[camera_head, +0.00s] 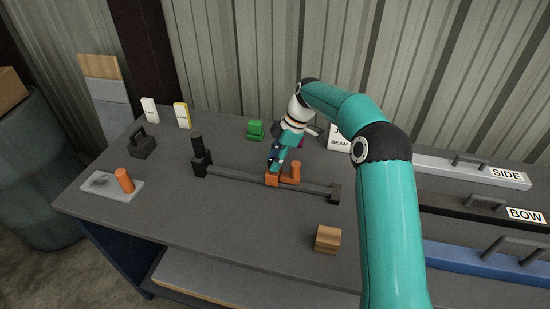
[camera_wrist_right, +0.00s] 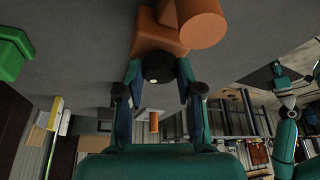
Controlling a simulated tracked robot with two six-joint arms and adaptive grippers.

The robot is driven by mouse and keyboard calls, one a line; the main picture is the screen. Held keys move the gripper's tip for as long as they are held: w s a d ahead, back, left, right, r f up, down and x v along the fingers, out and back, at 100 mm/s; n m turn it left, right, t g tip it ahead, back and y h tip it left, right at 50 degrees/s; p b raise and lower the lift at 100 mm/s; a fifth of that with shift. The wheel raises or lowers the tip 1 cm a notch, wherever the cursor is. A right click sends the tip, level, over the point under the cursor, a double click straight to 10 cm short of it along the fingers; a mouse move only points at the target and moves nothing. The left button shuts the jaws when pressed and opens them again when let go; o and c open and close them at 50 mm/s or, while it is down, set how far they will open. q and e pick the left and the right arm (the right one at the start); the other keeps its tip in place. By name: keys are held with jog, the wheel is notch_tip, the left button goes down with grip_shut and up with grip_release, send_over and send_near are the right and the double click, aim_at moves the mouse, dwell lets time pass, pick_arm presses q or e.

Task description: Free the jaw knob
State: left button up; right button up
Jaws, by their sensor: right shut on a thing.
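A dark bar clamp lies across the bench, its bar (camera_head: 235,179) running between a black upright end (camera_head: 200,156) and a dark end block (camera_head: 335,193). An orange sliding jaw (camera_head: 272,179) with an orange cylinder (camera_head: 295,171) sits on the bar. My right gripper (camera_head: 276,163) reaches down to this jaw. In the right wrist view, its fingers (camera_wrist_right: 158,72) are shut on the round black jaw knob (camera_wrist_right: 158,66), against the orange jaw (camera_wrist_right: 150,35). A teal arm at the right of that view seems to be my left one; its gripper (camera_wrist_right: 281,80) is too small to read.
A green block (camera_head: 255,130) stands behind the bar, and a wooden block (camera_head: 327,238) in front. At left are a black handled block (camera_head: 142,144) and a grey plate (camera_head: 100,184) bearing an orange cylinder (camera_head: 124,180). Handled bars labelled SIDE (camera_head: 450,163) and BOW (camera_head: 455,203) lie right.

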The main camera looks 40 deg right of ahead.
jog(key=o, duration=1.2)
jog(key=shift+c, duration=0.2)
jog(key=shift+r, duration=0.1)
jog(key=v, duration=1.1)
jog(key=shift+r, duration=0.35)
jog(key=shift+f, duration=0.1)
